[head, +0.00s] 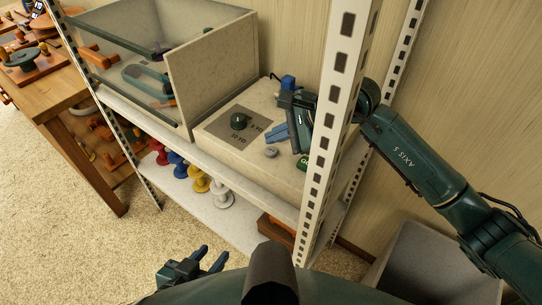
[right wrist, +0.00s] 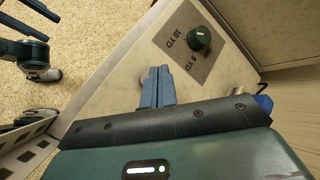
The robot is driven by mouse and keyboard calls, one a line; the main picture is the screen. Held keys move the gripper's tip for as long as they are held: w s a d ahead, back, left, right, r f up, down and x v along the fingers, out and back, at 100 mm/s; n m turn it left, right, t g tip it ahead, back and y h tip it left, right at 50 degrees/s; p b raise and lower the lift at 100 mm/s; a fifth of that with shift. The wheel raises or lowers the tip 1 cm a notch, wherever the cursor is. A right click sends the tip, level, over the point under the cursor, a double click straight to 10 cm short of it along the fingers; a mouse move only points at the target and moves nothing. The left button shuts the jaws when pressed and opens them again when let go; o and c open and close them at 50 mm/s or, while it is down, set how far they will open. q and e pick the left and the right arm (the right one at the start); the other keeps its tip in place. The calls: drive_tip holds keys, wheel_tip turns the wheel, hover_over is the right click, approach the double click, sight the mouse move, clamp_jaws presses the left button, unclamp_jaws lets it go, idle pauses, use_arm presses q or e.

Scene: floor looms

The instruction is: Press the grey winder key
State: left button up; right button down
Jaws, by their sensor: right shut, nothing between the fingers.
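The grey winder key (head: 271,152) is a small round button on top of the pale winder box (head: 225,160), near its front edge. My right gripper (head: 268,137) is shut and empty, its blue fingers just behind the key in the head view, close to it. In the right wrist view the shut fingertips (right wrist: 158,70) are over the box top, and a grey edge of the key (right wrist: 144,80) seems to show beside them. I cannot tell whether they touch it. My left gripper (head: 210,258) is open and empty, low in front of the shelf.
A dark green dial (head: 238,121) sits on a grey yard-marked plate. A green key (head: 302,163) is partly hidden by the perforated upright (head: 329,130). A clear-sided case (head: 150,55) stands left. Coloured spools (head: 199,181) stand on the lower shelf.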

drive_tip(key=shift+f, duration=0.3)
idle(1.2)
idle(0.6)
drive_tip(key=shift+f+b, duration=0.45)
drive_tip(key=shift+b, duration=0.2)
drive_tip(key=shift+f+b, duration=0.4)
drive_tip(key=shift+b, duration=0.15)
idle(0.4)
drive_tip(key=shift+r+p, duration=0.35)
drive_tip(key=shift+r, duration=0.45)
